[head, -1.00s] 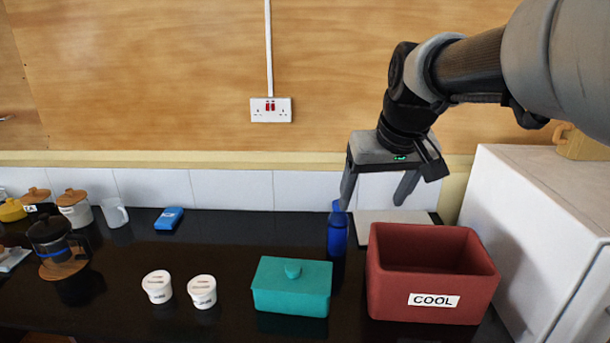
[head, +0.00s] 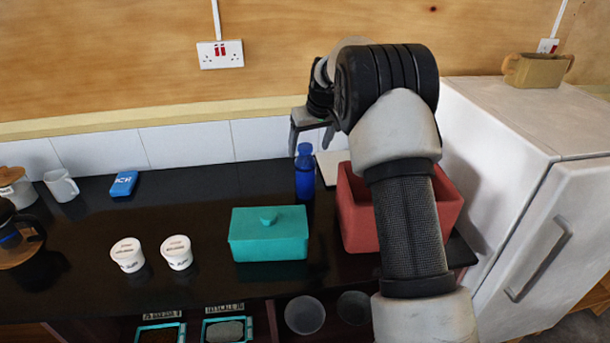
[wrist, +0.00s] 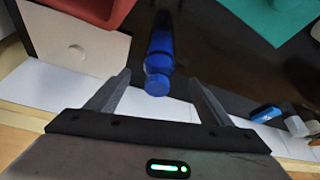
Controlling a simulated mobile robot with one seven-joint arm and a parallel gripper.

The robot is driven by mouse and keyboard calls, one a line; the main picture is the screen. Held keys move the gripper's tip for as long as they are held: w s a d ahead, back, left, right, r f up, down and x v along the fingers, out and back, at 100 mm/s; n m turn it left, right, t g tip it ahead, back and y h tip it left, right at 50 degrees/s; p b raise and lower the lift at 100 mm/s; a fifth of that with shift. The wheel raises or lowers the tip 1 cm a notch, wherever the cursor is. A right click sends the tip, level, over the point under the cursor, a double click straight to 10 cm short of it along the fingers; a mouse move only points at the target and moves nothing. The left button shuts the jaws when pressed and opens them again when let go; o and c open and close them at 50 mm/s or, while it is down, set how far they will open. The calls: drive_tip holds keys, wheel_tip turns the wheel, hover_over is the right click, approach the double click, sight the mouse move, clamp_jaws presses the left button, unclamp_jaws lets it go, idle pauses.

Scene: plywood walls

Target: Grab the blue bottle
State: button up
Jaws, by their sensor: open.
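The blue bottle (head: 305,172) stands upright on the black counter, between the teal lidded box and the red bin. In the wrist view the blue bottle (wrist: 159,58) shows with its cap toward me, in line with the gap between the fingers. My gripper (head: 312,143) is just above and behind the bottle in the head view, partly hidden by my arm. In the wrist view my gripper (wrist: 158,88) is open and empty, with one finger on each side of the bottle's cap end. Whether the fingers are level with the bottle is hard to tell.
The teal box (head: 268,245) is left of the bottle. The red bin (head: 358,222) is to its right, partly behind my arm. A pale board (head: 330,165) lies behind. Two white tubs (head: 177,252) stand farther left. A white fridge (head: 540,190) is at the right.

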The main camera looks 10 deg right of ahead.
sight(305, 163)
drive_tip(key=p+x, duration=0.1)
drive_tip(key=x, duration=0.8)
drive_tip(key=shift+w+d+f, duration=0.1)
drive_tip(key=shift+w+f, duration=0.1)
drive_tip(key=shift+f, duration=0.05)
drive_tip(key=c, duration=1.4)
